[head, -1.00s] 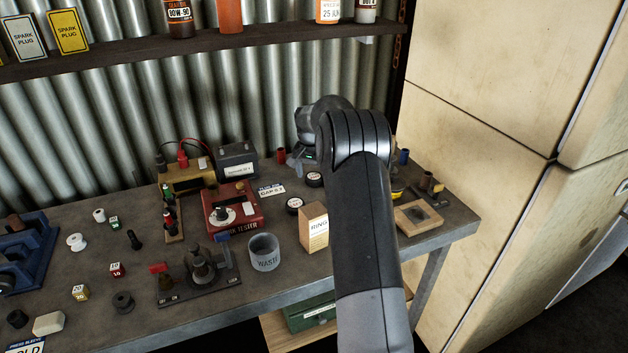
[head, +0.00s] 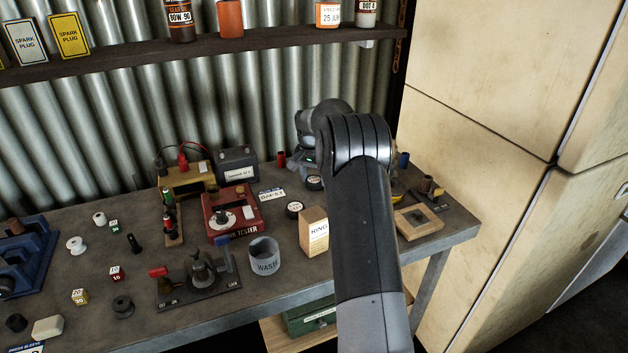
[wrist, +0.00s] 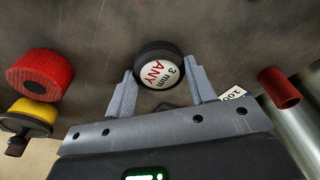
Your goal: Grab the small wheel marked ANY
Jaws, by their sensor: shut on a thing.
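The small wheel marked ANY (wrist: 156,70) is dark with a white face that reads "3 mm ANY" in black and red. In the wrist view it lies between the fingertips of my gripper (wrist: 162,78), which is shut on it. It appears to be at the bench top; I cannot tell whether it is clear of the surface. In the head view my arm hides the fingers and most of the space around them.
In the wrist view a red knurled cap (wrist: 40,75) and a yellow-topped part lie left, and a red tube (wrist: 279,88) right. Corrugated wall closes the back.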

